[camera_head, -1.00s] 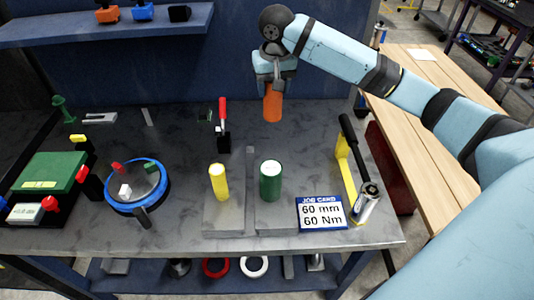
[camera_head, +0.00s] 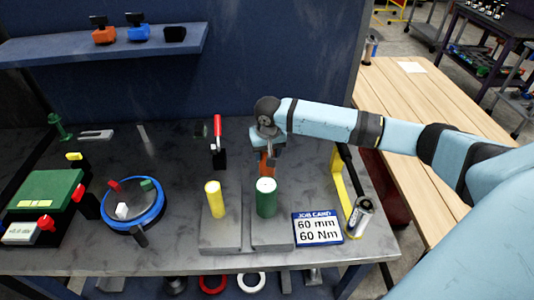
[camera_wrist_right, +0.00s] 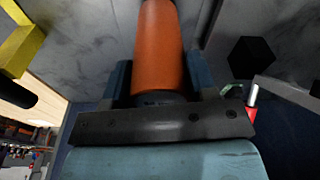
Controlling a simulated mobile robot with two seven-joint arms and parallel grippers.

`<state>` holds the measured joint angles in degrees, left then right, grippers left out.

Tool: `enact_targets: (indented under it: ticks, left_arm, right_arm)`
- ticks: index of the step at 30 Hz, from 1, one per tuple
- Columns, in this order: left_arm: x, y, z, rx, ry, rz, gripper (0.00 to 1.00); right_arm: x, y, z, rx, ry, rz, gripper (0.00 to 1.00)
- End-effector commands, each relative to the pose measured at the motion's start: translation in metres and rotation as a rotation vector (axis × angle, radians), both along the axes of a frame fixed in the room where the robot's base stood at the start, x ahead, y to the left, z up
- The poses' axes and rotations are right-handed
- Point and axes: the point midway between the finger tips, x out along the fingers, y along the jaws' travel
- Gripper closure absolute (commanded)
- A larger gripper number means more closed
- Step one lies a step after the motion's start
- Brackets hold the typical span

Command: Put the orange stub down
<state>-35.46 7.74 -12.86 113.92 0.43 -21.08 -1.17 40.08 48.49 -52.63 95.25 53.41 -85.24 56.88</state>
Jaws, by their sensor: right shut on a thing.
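The orange stub (camera_head: 266,161) is upright in my right gripper (camera_head: 268,147), behind the green cylinder (camera_head: 266,200) in the head view. The green cylinder hides its lower end, so I cannot tell whether it touches the bench. In the right wrist view the orange stub (camera_wrist_right: 158,45) stands between the two fingers of my right gripper (camera_wrist_right: 160,78), which are shut on it. My left gripper is not in view.
A yellow cylinder (camera_head: 214,200) and the green cylinder stand on grey blocks. A red-handled clamp (camera_head: 218,140) is to the left of my right gripper, a yellow frame (camera_head: 339,178) to the right. A job card (camera_head: 317,229) and a blue-rimmed round plate (camera_head: 133,203) are nearer.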

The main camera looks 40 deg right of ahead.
Motion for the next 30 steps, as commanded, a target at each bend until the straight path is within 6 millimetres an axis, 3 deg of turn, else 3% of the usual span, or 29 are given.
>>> enact_targets:
  ticks: [3,13,14,17,26,30]
  left_arm:
    - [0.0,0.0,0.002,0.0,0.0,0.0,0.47]
    - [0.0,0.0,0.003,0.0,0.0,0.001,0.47]
    - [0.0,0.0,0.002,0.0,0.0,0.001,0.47]
    - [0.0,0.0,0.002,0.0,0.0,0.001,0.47]
    - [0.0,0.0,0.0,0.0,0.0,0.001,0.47]
    - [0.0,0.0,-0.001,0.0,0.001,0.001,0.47]
  right_arm:
    - [0.0,0.0,-0.009,0.0,-0.002,0.0,0.92]
    - [0.0,0.0,-0.011,0.001,-0.001,0.0,0.92]
    - [0.0,0.0,-0.013,0.0,0.0,0.0,0.43]
    - [0.0,0.0,-0.013,0.0,0.0,0.0,0.22]
    - [0.0,0.0,-0.011,0.0,-0.001,0.001,0.22]
    - [-0.001,0.001,0.003,0.0,-0.002,0.0,0.22]
